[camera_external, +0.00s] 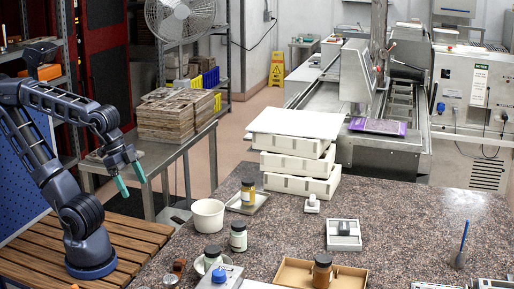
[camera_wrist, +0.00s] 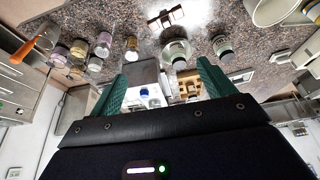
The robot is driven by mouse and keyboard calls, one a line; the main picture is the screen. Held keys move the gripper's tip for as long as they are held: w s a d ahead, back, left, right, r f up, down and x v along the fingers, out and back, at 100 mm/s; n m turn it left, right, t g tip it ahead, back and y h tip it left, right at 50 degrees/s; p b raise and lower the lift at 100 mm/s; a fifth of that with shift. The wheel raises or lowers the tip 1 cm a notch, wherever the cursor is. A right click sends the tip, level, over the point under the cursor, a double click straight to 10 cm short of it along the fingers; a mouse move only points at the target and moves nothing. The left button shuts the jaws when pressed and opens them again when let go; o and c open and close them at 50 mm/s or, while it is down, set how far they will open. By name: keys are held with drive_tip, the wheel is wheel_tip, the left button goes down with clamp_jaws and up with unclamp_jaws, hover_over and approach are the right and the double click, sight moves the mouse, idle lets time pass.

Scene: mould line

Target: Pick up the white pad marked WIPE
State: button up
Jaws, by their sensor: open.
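My gripper (camera_external: 130,180) is at the left in the external view, raised beside the granite counter, with its two teal fingers apart and nothing between them. In the wrist view my gripper (camera_wrist: 161,90) shows as two green fingers spread wide. I cannot make out a WIPE mark on anything in either view. A small white block (camera_external: 312,203) with a raised top stands mid-counter, well to the right of my gripper; whether it is the pad I cannot tell. A white sheet-like edge (camera_external: 258,284) at the bottom of the external view is mostly cut off.
The counter's right middle is fairly clear.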

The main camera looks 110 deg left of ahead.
drive_tip(key=w+a+r+n+g, duration=0.1)
drive_tip(key=w+a+r+n, duration=0.15)
drive_tip(key=w+a, duration=0.4)
drive_tip(key=w+a+r+n, duration=0.2)
drive_tip(key=w+a+n, duration=0.1)
drive_tip(key=w, duration=0.7)
drive_tip(key=w+a+r+n+g, duration=0.1)
drive_tip(key=w+a+r+n, duration=0.2)
drive_tip(key=w+a, duration=0.35)
drive_tip(key=n+g, duration=0.3)
drive_tip(key=n, duration=0.8)
hover_over(313, 197)
drive_tip(key=f, duration=2.5)
drive_tip(key=shift+w+d+f, duration=0.1)
drive_tip(key=shift+d+f, duration=0.05)
drive_tip(key=shift+d, duration=0.25)
drive_tip(key=shift+a+f+n, duration=0.25)
drive_tip(key=shift+a+f, duration=0.1)
drive_tip(key=shift+f, duration=0.1)
wheel_tip(313, 197, down, 10)
drive_tip(key=shift+f, duration=0.25)
drive_tip(key=c, duration=1.1)
